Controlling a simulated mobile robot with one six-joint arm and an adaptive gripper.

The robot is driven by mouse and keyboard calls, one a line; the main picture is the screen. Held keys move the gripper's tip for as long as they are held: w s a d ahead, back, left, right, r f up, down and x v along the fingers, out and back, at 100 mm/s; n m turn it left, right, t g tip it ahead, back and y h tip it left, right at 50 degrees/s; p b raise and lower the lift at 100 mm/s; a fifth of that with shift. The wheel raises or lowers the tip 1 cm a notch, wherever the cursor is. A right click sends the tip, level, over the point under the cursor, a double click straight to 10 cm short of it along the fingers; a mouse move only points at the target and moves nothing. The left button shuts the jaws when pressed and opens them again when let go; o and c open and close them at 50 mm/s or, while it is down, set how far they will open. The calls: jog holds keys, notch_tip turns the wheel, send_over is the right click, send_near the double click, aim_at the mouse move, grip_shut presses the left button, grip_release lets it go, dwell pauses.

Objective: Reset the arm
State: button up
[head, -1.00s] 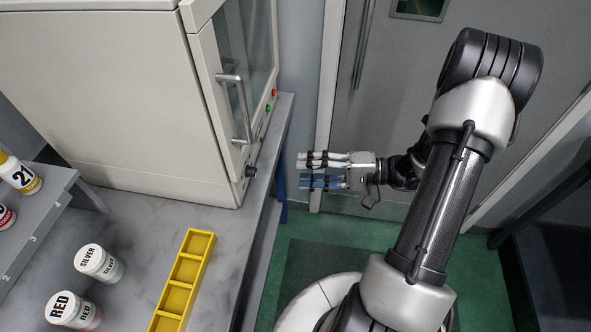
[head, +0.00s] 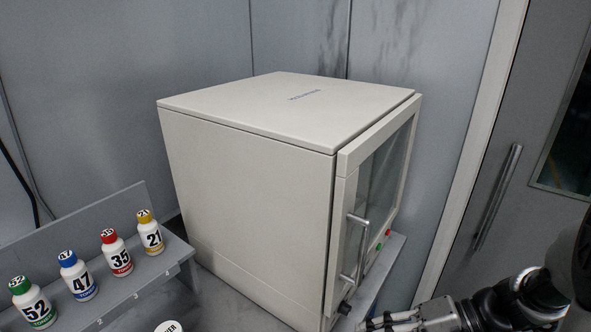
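My gripper (head: 400,322) is at the bottom edge of the head view, right of centre, and is partly cut off by the frame. Its fingers point left, low and in front of the cabinet's handle side. I cannot make out the gap between the fingers or anything held. My dark wrist shows at the lower right, and the rest of my arm is mostly out of view.
A beige cabinet (head: 250,170) with a glass door and a metal handle (head: 357,250) stands on the grey bench. A grey shelf (head: 150,287) at left holds several numbered bottles. A grey door (head: 520,180) is at right.

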jog(key=s+a+r+n+t+h, duration=0.1)
jog(key=s+r+n+t+h, duration=0.2)
jog(key=s+r+h, duration=0.6)
jog(key=shift+s+r+n+h, duration=0.35)
jog(key=shift+s+n+h, duration=0.1)
jog(key=shift+h, duration=0.85)
